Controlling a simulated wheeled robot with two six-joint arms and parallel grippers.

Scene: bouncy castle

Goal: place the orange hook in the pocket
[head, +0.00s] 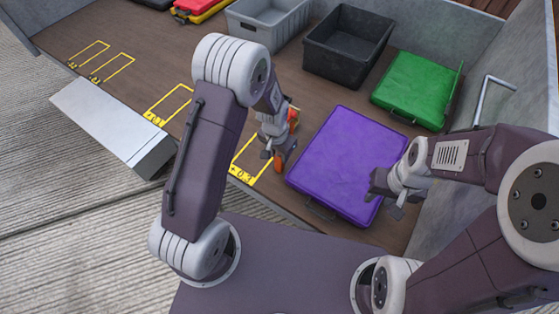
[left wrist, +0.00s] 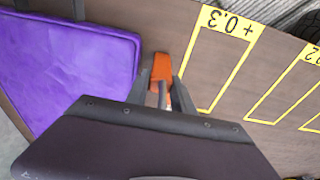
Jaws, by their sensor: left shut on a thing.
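The orange hook (head: 278,163) is between the fingers of my left gripper (head: 281,153), above the brown floor beside the purple case. In the left wrist view the orange hook (left wrist: 162,68) sticks out past the fingertips of my left gripper (left wrist: 160,85), which is shut on it. It is beside the yellow outline marked +0.3 (head: 251,160), which also shows in the left wrist view (left wrist: 222,62). I cannot tell which thing is the pocket. My right gripper (head: 384,197) is over the purple case's right side, its fingers apart and empty.
The purple case (head: 335,150) lies flat right of my left gripper. A green case (head: 410,85), a black crate (head: 345,45) and a grey crate (head: 268,22) stand behind. More yellow outlines (head: 112,67) mark the floor at left. A grey wall closes the right side.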

